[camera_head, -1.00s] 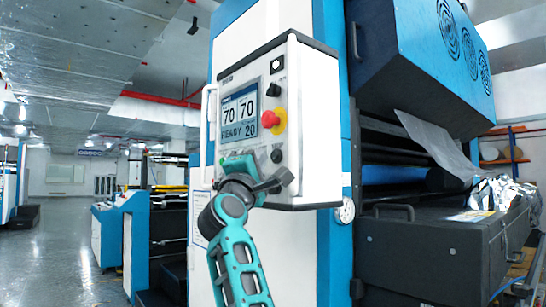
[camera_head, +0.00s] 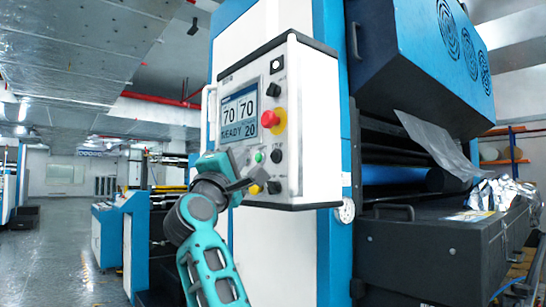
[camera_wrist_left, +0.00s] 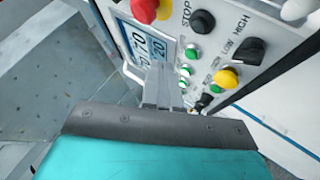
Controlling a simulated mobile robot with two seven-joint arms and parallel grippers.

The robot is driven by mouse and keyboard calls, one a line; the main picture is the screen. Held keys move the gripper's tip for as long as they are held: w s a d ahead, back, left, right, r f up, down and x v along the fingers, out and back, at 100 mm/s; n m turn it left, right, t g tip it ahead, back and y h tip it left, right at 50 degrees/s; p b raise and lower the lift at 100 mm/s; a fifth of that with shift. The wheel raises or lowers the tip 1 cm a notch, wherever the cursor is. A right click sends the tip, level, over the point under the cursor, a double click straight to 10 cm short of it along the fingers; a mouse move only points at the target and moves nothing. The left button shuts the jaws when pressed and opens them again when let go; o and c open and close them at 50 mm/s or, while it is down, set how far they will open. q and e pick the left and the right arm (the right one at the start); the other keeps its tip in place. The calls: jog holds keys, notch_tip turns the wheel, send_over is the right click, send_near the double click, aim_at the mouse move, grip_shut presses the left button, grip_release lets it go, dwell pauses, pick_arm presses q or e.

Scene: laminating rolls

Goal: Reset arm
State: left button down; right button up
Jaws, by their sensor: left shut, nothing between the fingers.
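My left gripper (camera_head: 260,177) is shut and empty in front of the lower part of the white control panel (camera_head: 312,120). In the left wrist view its fingers (camera_wrist_left: 164,90) point towards the panel face; whether they touch it is unclear. The panel screen (camera_head: 239,114) reads 70, 70, READY and 20. A red knob (camera_head: 267,118) on a yellow collar sits right of the screen. The left wrist view shows a black STOP knob (camera_wrist_left: 203,22), a LOW/HIGH knob (camera_wrist_left: 250,50), a yellow button (camera_wrist_left: 226,78) and several green buttons (camera_wrist_left: 190,52). My right gripper is not in view.
The panel is fixed to a tall white and blue machine (camera_head: 335,240). Right of it are dark rollers, a clear film sheet (camera_head: 438,145) and crumpled foil (camera_head: 502,193) on a black housing (camera_head: 440,245). Open grey floor (camera_head: 55,255) lies on the left.

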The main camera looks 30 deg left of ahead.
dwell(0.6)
pick_arm(q)
jog(key=w+d+f+m+g+h, duration=0.1)
jog(key=w+f+m+g, duration=0.15)
jog(key=f, duration=0.75)
jog(key=w+d+f+m+g, duration=0.1)
jog(key=w+f+m, duration=0.25)
jog(key=f, duration=0.55)
jog(key=s+d+f+m+g+h, duration=0.15)
jog(key=f+m, duration=0.25)
jog(key=f, duration=0.7)
jog(key=s+d+f+m+g+h, duration=0.1)
jog(key=s+d+f+m, duration=0.2)
jog(key=f, duration=0.7)
jog(key=s+d+f+m+g+h, duration=0.2)
jog(key=s+d+f+m, duration=0.3)
jog(key=s+f, duration=0.7)
jog(key=s+d+f+m+g+h, duration=0.1)
jog(key=s+d+f+m+g, duration=0.4)
jog(key=s+f, duration=0.8)
notch_tip(320, 180, down, 4)
jog(key=shift+d+f+m+h, duration=0.2)
jog(key=shift+d+m+h, duration=0.15)
jog(key=shift+d+m, duration=0.25)
jog(key=shift+a, duration=0.1)
